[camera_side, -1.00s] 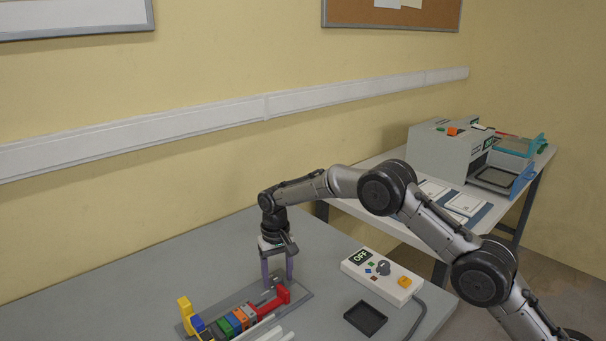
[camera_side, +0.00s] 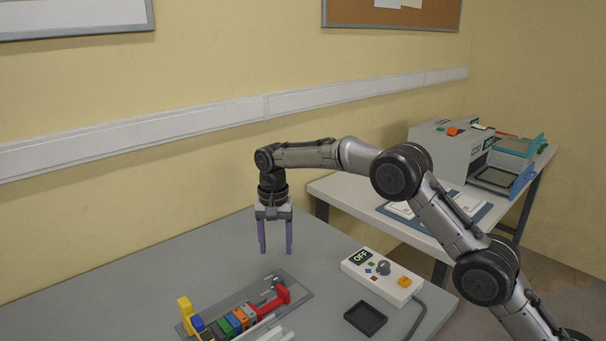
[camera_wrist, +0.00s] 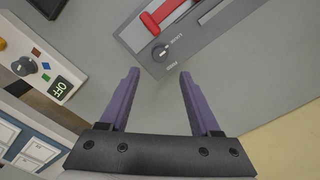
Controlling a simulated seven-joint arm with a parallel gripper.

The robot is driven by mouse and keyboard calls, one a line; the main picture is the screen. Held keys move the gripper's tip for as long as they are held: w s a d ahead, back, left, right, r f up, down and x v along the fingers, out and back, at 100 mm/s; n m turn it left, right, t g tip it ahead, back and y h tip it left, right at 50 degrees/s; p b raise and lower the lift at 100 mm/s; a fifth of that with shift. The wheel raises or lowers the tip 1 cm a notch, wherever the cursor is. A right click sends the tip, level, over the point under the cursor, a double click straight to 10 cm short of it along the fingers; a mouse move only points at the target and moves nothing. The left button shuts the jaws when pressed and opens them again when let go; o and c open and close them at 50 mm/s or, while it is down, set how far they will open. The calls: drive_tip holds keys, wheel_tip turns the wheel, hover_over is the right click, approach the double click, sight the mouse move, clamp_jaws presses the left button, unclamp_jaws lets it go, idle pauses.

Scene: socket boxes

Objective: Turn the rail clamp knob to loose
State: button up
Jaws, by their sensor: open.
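I cannot tell for sure which label the knob's pointer faces. My gripper (camera_side: 275,251) points down, open and empty, above the table behind the baseplate in the side view.
Several coloured blocks (camera_side: 232,321) sit in a row on the rail, with a yellow end piece (camera_side: 186,308). A white control box (camera_side: 383,276) with an OFF display and a black tray (camera_side: 365,318) stand to the right. Table behind the rail is clear.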

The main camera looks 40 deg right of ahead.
drive_tip(key=s+d+r+t, duration=0.1)
drive_tip(key=s+r, duration=0.2)
drive_tip(key=r, duration=0.7)
drive_tip(key=s+d+r+t, duration=0.1)
drive_tip(key=s+r, duration=0.3)
drive_tip(key=r, duration=0.6)
drive_tip(key=shift+d, duration=0.35)
drive_tip(key=shift+w, duration=0.1)
